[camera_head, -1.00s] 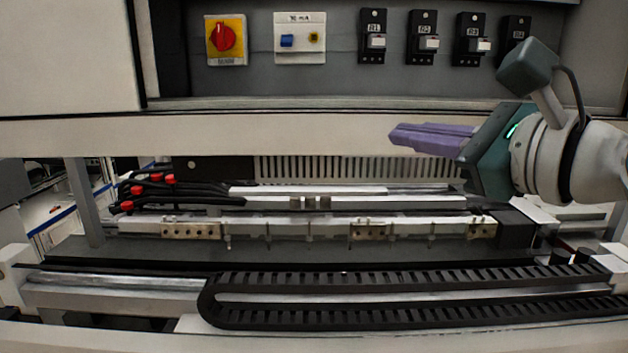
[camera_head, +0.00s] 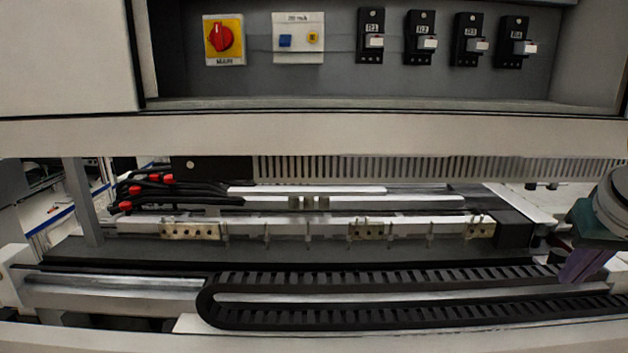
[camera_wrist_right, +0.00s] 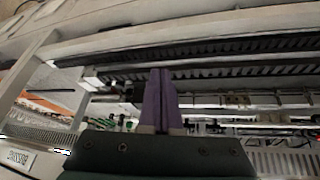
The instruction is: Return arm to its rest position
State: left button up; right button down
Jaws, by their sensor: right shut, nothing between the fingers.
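My right gripper (camera_head: 577,268) is at the right edge of the head view, low, in front of the right end of the black cable chain. Its purple fingers point down and to the left. In the right wrist view the two purple fingers (camera_wrist_right: 160,98) lie side by side, shut with nothing between them. The arm behind it is mostly cut off by the picture edge. My left gripper is in neither view.
The panel holds a red rotary switch (camera_head: 223,38), a blue-button plate (camera_head: 298,38) and several black breakers (camera_head: 370,36). Below the beige beam (camera_head: 300,133) lie rails with red-tipped cables. The black cable chain (camera_head: 400,278) runs along the front. Space before the panel is clear.

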jog(key=s+d+n+g+h, duration=0.2)
jog(key=s+d+n, duration=0.1)
jog(key=s+a+f+n+y, duration=0.2)
jog(key=s+a+f, duration=0.5)
jog(key=s+a, duration=0.35)
jog(key=s+a+r+y, duration=0.1)
jog(key=s+a, duration=0.2)
jog(key=s, duration=0.4)
jog(key=s+a+r+y, duration=0.1)
jog(key=s+a, duration=0.3)
jog(key=s, duration=0.3)
jog(key=shift+s+a+n+y, duration=0.15)
jog(key=shift+n+y, duration=0.15)
jog(key=shift+y, duration=0.1)
